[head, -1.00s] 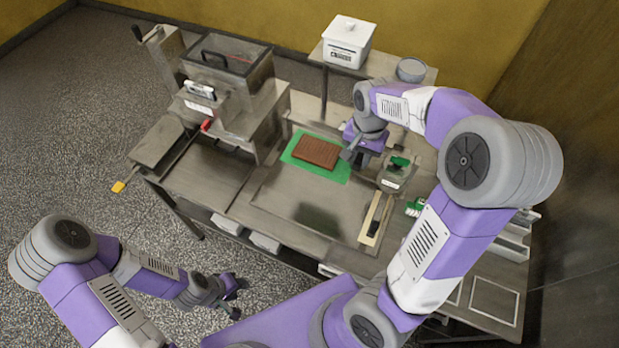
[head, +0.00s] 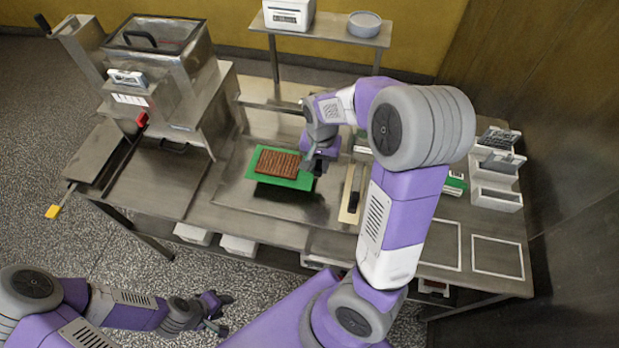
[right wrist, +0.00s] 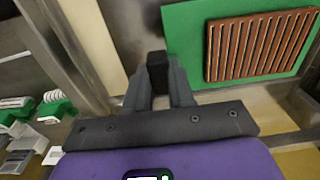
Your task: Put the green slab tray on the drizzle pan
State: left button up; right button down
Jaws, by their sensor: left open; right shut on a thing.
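The green slab tray (head: 292,183) carries a brown ridged slab (head: 276,162). My right gripper (head: 314,166) is shut on the tray's right edge and holds it over the shallow metal pan (head: 322,211), which looks like the drizzle pan. A dark shadow lies on the pan just below the tray, so the tray appears slightly raised. In the right wrist view, the right gripper's fingers (right wrist: 160,78) close at the edge of the green tray (right wrist: 186,42), with the slab (right wrist: 262,45) beyond. My left gripper (head: 216,312) is open and empty, low at the left, away from the table.
A machine with a clear-sided hopper (head: 158,62) stands on the left of the table. A light strip with a dark handle (head: 352,190) lies right of the pan. A shelf at the back holds a white box (head: 290,14) and a grey bowl (head: 364,24). White bins (head: 497,196) stand at the right.

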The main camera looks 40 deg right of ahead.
jog(key=shift+f+b, duration=0.7)
jog(key=shift+f, duration=2.2)
jog(key=shift+f, duration=0.15)
jog(key=c, duration=1)
grip_release()
jog(key=shift+o, duration=0.2)
notch_tip(320, 180, up, 12)
jog(key=p, duration=0.3)
jog(key=shift+r, duration=0.2)
